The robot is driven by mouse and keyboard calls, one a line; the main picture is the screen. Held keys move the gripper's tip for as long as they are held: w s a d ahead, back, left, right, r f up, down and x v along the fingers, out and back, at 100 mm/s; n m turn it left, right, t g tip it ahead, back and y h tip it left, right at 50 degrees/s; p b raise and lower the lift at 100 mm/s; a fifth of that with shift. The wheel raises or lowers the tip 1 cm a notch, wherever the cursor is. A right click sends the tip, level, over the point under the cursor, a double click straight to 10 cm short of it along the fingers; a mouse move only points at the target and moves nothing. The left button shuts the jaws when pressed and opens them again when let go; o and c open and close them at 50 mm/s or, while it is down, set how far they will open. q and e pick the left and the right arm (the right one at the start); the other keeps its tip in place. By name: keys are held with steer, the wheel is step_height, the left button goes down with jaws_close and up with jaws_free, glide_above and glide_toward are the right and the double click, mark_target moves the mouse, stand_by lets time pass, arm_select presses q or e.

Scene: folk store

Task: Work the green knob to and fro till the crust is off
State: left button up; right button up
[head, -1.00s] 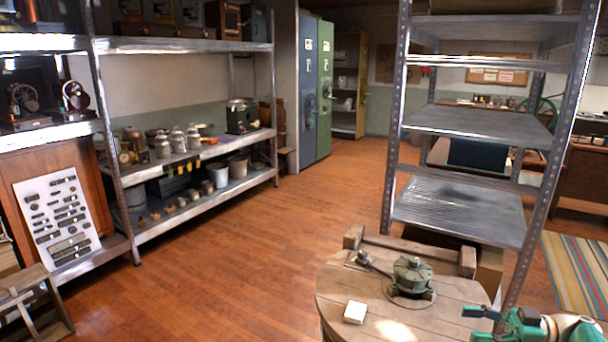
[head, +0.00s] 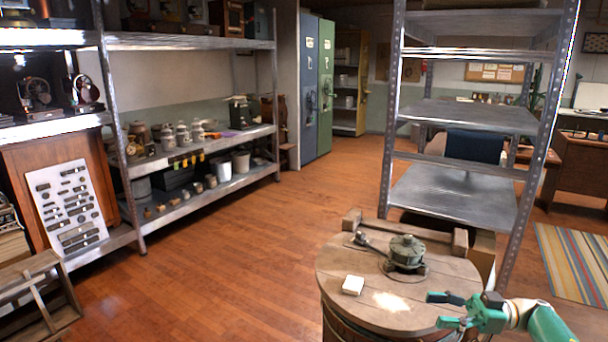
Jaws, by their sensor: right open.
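A green knob-like fitting (head: 406,252) stands on a round plate on top of a wooden barrel (head: 335,283), with a lever arm (head: 367,242) reaching out to its left. I cannot make out any crust on it at this size. A small white block (head: 353,285) lies on the barrel top, left of and nearer than the fitting. My right gripper (head: 440,309) is green, open and empty, over the near right edge of the barrel top, apart from the fitting. My left gripper is out of view.
A metal shelf rack (head: 455,195) stands just behind the barrel. Long loaded shelves (head: 205,190) line the left wall. A wooden crate (head: 38,300) sits at lower left. The wood floor (head: 235,260) between is clear. A striped rug (head: 570,262) lies at right.

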steer(key=w+a+f+m+t+h+b, duration=0.2)
steer(key=w+a+f+m+t, duration=0.25)
steer(key=a+m+t, duration=0.3)
steer(key=w+a+f+m+t+h+b, duration=0.1)
steer(key=w+a+f+m+t+b, duration=0.2)
steer(key=a+f+m+t, duration=0.4)
steer(key=s+a+f+m+g+h, duration=0.1)
steer(key=s+f+m+h, duration=0.15)
steer(key=f, duration=0.35)
steer(key=s+f+m+g+h+b, duration=0.1)
steer(key=s+f+m+h, duration=0.1)
steer(key=s+f+h, duration=0.3)
steer(key=a+f+m+g+h, duration=0.1)
steer(key=f+m+g+h, duration=0.15)
steer(key=f, duration=0.55)
steer(key=s+f+n+g+h, duration=0.1)
steer(key=s+f+g, duration=0.3)
steer(key=s, duration=0.6)
steer(key=s+f+n+g+h, duration=0.1)
steer(key=s+f+g, duration=0.25)
steer(key=s, duration=0.65)
steer(key=s+f+g, duration=0.4)
steer(key=s+f, duration=0.1)
steer(key=s, duration=0.5)
step_height(320, 180, up, 14)
steer(key=p, duration=1.4)
steer(key=shift+w+d+r+t, duration=0.15)
steer(key=shift+w+r+t, duration=0.05)
steer(key=shift+w+t, duration=0.15)
